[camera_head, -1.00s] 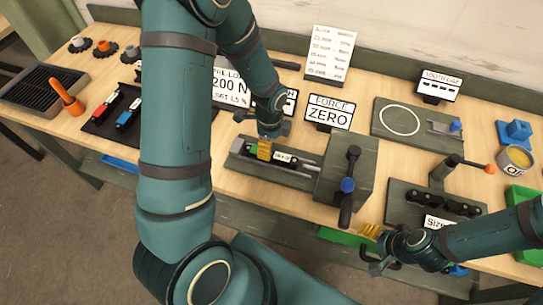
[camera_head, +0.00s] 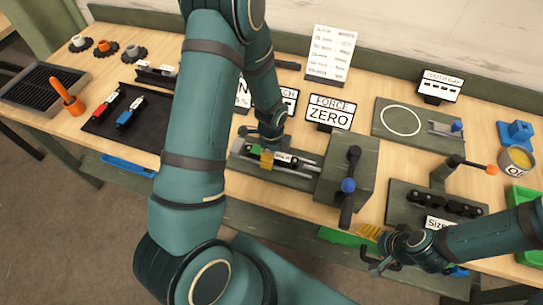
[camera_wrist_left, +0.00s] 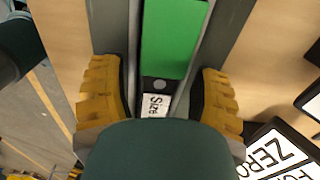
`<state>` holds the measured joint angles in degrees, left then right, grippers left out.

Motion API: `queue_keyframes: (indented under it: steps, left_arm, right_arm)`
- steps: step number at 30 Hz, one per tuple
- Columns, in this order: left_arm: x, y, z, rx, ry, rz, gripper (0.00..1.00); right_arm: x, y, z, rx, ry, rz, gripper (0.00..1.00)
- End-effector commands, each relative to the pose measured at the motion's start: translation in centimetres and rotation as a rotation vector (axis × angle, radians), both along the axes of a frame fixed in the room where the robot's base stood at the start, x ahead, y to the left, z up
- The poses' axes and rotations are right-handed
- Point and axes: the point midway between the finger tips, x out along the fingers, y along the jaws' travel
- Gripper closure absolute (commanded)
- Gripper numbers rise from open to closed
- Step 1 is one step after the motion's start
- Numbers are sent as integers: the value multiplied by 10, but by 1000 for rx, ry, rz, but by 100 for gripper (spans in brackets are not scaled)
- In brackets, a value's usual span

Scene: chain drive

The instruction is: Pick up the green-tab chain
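The green-tab chain lies in the channel of the fixture beside the FORCE ZERO sign. Its green tab (camera_head: 256,149) and white label (camera_head: 285,157) show in the head view. In the left wrist view the green tab (camera_wrist_left: 176,40) and a "Size" label (camera_wrist_left: 155,104) lie between two grey rails. My left gripper (camera_head: 267,159) is at the chain. Its yellow fingers (camera_wrist_left: 160,98) stand apart on either side of the rails, with visible gaps to the tab. My right gripper (camera_head: 370,233) is at the table's front right, away from the chain; its finger opening is unclear.
The fixture's block with a blue-knobbed lever (camera_head: 348,185) stands right of the chain. The FORCE ZERO sign (camera_head: 329,112) stands behind it. A dark tray (camera_head: 105,125) with red- and blue-tab chains lies left. My left arm hides part of the table.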

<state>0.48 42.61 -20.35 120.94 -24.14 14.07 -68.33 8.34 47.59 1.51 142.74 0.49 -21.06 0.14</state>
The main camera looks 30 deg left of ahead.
Motion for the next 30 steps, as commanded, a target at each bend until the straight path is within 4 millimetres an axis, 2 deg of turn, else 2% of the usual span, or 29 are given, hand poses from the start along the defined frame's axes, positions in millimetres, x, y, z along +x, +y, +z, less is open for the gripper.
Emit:
queue_keyframes:
  steps: [1,4,5,19,23,30]
  left_arm:
    - [0,0,0,0,0,0,59]
    - [0,0,0,0,0,0,94]
    - [0,0,0,0,0,0,100]
    - [0,0,5,-1,-1,-1,100]
    - [1,0,21,-1,-4,-1,100]
    - [1,0,66,-1,-6,0,100]
  right_arm:
    - [0,0,0,0,0,0,33]
    - [0,0,0,0,0,0,33]
    - [0,0,0,0,0,0,33]
    - [0,0,0,0,0,0,33]
    - [0,0,2,0,0,0,33]
    - [0,0,6,1,0,0,33]
